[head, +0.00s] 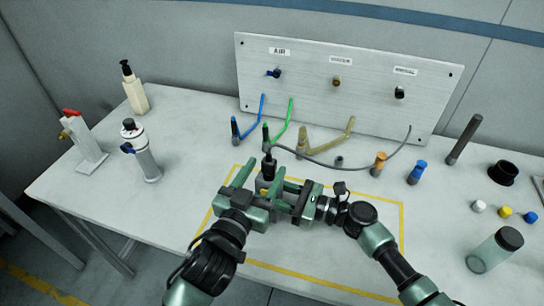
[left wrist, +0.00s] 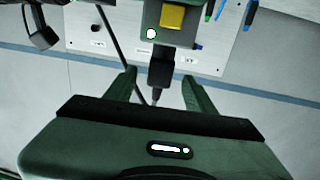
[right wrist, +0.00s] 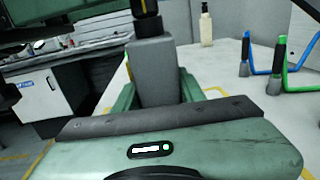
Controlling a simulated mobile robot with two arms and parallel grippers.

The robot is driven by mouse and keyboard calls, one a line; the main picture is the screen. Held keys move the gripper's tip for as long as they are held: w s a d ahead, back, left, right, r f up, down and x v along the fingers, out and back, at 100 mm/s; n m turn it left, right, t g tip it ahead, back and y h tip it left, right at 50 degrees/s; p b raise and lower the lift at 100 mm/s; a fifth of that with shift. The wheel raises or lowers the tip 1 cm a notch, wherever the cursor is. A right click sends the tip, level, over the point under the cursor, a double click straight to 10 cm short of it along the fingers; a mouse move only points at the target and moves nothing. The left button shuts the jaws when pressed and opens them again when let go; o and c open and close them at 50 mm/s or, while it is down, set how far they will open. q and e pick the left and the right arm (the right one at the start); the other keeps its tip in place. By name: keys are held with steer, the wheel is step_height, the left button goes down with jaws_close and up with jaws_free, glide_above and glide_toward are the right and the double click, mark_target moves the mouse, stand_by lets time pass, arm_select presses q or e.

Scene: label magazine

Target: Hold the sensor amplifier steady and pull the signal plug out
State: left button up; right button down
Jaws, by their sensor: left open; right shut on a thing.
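The sensor amplifier (right wrist: 152,70) is a grey block standing upright between the fingers of my right gripper (head: 283,196), which is shut on it. Its yellow patch (left wrist: 172,18) shows in the left wrist view; in the head view the grippers hide most of it. The black signal plug (head: 268,168) sits on top of the amplifier, with a grey cable rising from it. My left gripper (head: 258,178) is open. In the left wrist view, the plug (left wrist: 161,75) lies between its fingers, with gaps on both sides.
The cable (head: 335,165) curves right to the grey connection panel (head: 310,75). Blue, green and tan hoses stand before the panel. An orange-topped part (head: 379,163) and a blue-topped part (head: 417,172) stand to the right. A canister (head: 142,155) and pump bottle (head: 134,90) stand left.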

arm_select(q)
steer(key=x, duration=0.6)
jaws_close()
steer(key=shift+r, duration=2.4)
arm_select(e)
steer(key=c, duration=0.8)
jaws_free()
steer(key=shift+o, duration=0.2)
